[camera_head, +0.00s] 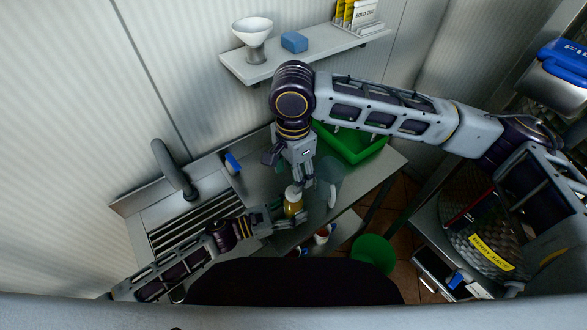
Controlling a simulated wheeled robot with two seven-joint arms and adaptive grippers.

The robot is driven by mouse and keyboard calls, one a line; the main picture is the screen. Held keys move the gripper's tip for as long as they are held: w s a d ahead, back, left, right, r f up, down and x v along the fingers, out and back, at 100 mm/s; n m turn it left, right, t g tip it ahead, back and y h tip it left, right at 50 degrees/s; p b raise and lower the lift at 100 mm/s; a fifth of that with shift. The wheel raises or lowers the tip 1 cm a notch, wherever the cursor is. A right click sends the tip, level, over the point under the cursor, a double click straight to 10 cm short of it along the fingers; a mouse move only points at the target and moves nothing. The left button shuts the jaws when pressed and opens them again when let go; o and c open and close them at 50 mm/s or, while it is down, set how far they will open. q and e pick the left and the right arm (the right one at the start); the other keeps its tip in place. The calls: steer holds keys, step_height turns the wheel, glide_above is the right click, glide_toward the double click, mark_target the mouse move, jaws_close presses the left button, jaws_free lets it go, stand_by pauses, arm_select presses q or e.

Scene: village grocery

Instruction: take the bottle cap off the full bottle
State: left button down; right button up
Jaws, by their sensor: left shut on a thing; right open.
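A small bottle (292,209) with amber contents stands upright over the counter. A pale bottle cap (293,191) sits on its top. My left gripper (283,212) comes in from the left and is shut on the bottle's side. My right gripper (301,184) points down from above, open, with its fingers close to the cap. I cannot tell whether a finger touches the cap. The fingers hide part of the cap's right side.
A green crate (370,152) stands at the back right of the metal counter (262,184). A faint clear vessel (334,176) stands right of the bottle. A sink with a tap (172,168) is at left. A wall shelf (300,58) holds a white funnel (252,32) and a blue sponge (294,42).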

glide_above(294, 206)
steer(key=w, duration=0.2)
steer(key=shift+w+f, duration=0.1)
steer(key=shift+f, duration=3.6)
steer(key=c, duration=1.1)
steer(key=shift+n, duration=0.3)
